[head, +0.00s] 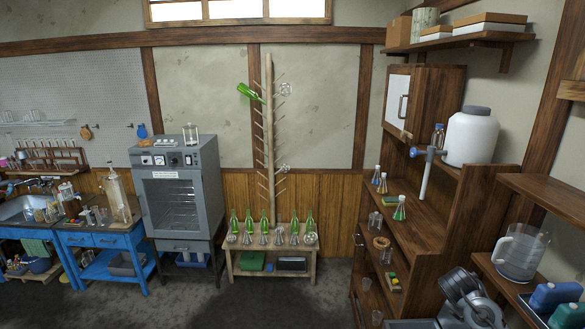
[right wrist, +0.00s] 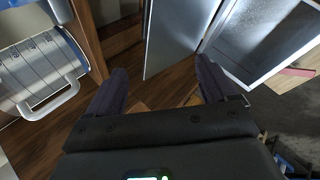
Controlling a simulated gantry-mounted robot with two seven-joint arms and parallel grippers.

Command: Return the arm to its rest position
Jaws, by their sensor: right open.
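My right gripper (right wrist: 162,82) is open in the right wrist view, with its two dark fingers spread apart and nothing between them. Beyond the fingers are a grey panel and brown wood. My left gripper is not in view.
In the head view, a clear jug (head: 520,252) stands on the right shelf. A wooden shelf unit (head: 428,232) holds flasks. A low bench (head: 270,254) carries green bottles, beside a grey oven (head: 178,195). A graduated vessel (right wrist: 42,68) is left of the gripper. The floor's middle is clear.

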